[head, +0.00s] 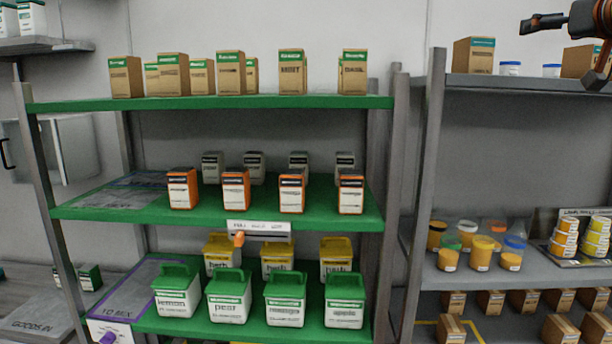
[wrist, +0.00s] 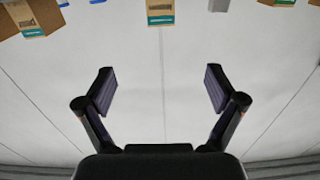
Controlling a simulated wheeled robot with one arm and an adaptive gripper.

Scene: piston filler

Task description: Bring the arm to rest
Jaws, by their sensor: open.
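My gripper (wrist: 160,92) is open and empty in the wrist view, its two dark fingers spread wide with only pale wall between them. In the head view part of my gripper (head: 543,22) and arm shows at the top right corner, raised in front of the wall above the right-hand shelf unit. It looks clear of the boxes there.
The green shelf unit (head: 240,102) holds brown boxes, orange-and-white boxes and tubs. The grey shelf unit (head: 480,82) at right holds brown boxes (head: 473,55), jars (head: 481,252) and cans. In the wrist view, boxes (wrist: 160,12) line the top edge.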

